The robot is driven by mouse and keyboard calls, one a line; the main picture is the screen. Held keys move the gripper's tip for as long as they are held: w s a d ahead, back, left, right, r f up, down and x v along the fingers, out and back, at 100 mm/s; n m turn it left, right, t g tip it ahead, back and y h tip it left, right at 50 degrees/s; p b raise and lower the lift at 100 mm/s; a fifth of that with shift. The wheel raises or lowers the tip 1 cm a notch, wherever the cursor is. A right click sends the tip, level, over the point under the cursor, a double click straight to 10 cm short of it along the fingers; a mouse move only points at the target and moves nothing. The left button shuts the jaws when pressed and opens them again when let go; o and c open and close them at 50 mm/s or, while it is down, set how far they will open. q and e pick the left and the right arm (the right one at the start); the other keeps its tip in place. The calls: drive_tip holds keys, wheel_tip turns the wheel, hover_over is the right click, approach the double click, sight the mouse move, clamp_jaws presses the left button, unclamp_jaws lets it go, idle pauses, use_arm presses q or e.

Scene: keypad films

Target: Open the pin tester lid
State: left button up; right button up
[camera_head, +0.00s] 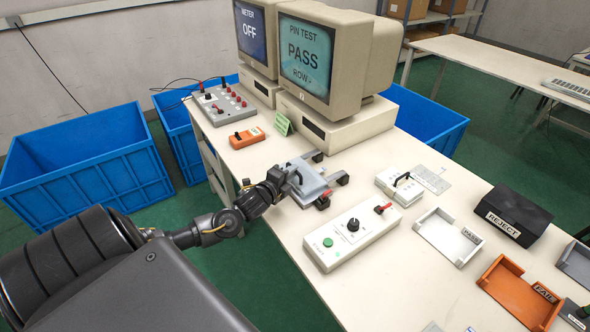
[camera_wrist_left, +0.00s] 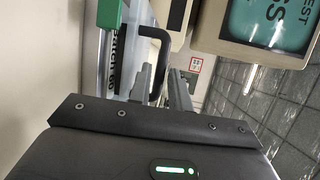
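The pin tester (camera_head: 310,187) is a light grey fixture on the table, left of the middle, with black clamp-like parts and a red tip around it. Its lid looks flat and shut. My left gripper (camera_head: 285,182) is at the tester's left side, by the lid's handle. In the left wrist view a black bent handle (camera_wrist_left: 154,32) reaches down between my two grey fingers (camera_wrist_left: 163,88). The fingers stand apart with the handle between them; whether they press on it cannot be told. My right gripper is not in view.
A monitor (camera_head: 312,55) reading "PIN TEST PASS ROW" stands behind the tester. A control box (camera_head: 352,236) with a green button and black knob sits to its front right. An orange meter (camera_head: 247,137), a white tray (camera_head: 449,236) and an orange tray (camera_head: 520,293) lie farther off.

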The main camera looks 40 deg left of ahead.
use_arm(q)
drive_tip(key=shift+w+a+f, duration=0.1)
drive_tip(key=shift+w+f, duration=0.05)
drive_tip(key=shift+w, duration=0.5)
drive_tip(key=shift+w+a+f, duration=0.1)
drive_tip(key=shift+w, duration=0.55)
drive_tip(key=shift+c, duration=0.4)
clamp_jaws()
